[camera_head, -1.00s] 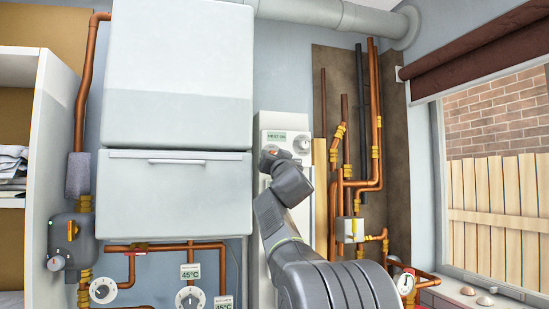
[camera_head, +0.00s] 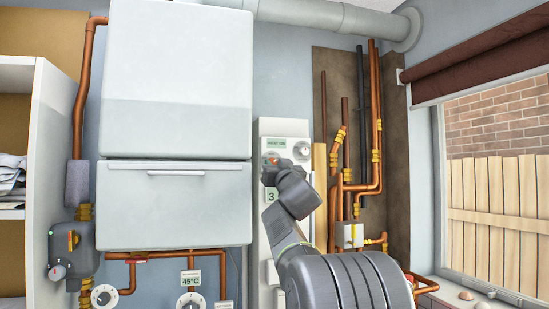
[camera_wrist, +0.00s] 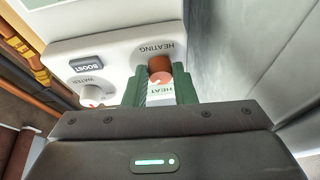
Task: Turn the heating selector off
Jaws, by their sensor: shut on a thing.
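The heating selector (camera_wrist: 160,68) is a round orange-red knob under the word HEATING on a white control panel (camera_wrist: 115,45) in the wrist view. My gripper (camera_wrist: 160,84) is shut on it, with a green finger on each side. In the head view, my gripper (camera_head: 270,164) is at the panel's upper left, just below a green HEAT ON label (camera_head: 276,142). My wrist hides most of the selector there.
A WATER knob (camera_wrist: 94,93) and a BOOST button (camera_wrist: 87,65) sit beside the selector. A large white cabinet (camera_head: 175,205) stands close on the left in the head view. Copper pipes (camera_head: 375,130) run up the wall on the right.

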